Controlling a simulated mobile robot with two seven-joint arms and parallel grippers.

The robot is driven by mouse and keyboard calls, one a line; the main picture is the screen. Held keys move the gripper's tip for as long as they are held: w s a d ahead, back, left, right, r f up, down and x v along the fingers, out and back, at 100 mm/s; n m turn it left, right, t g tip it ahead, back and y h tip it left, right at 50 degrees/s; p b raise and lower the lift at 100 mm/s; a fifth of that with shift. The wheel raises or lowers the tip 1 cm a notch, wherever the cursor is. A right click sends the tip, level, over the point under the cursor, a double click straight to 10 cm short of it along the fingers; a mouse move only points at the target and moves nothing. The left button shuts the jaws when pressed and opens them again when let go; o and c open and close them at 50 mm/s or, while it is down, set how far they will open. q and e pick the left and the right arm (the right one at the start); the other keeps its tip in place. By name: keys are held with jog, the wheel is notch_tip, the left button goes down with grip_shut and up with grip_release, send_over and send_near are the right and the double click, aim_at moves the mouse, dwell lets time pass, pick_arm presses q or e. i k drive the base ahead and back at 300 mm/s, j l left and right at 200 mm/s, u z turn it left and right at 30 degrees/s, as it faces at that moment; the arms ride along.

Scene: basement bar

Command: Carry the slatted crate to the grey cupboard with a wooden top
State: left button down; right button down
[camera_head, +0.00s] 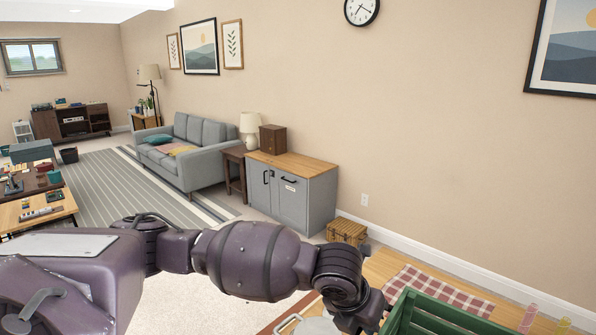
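The green slatted crate (436,318) is at the bottom right, cut off by the lower edge, so only its upper slats show. My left arm reaches across from the left, and my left gripper (374,314) is at the crate's left end. Its fingers are hidden, so I cannot tell whether they grip the crate. My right gripper is out of view. The grey cupboard (292,200) stands against the wall beyond my arm, with its wooden top (296,164) showing. A brown wooden box (272,139) sits at the back left of that top.
A wicker chest (347,231) stands on the floor right of the cupboard. A side table (233,170) with a lamp and a grey sofa (190,160) are to its left. A checked mat (438,290) lies near the crate. The striped rug (110,188) has open floor.

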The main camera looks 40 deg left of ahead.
aim_at(300, 163)
jog(key=k+u, duration=0.35)
jog(key=i+j+u, duration=0.1)
jog(key=u, duration=2.8)
jog(key=i, duration=0.65)
jog(key=i+z, duration=0.35)
jog(key=i, duration=0.25)
jog(key=i+z, duration=0.3)
jog(key=i, duration=0.35)
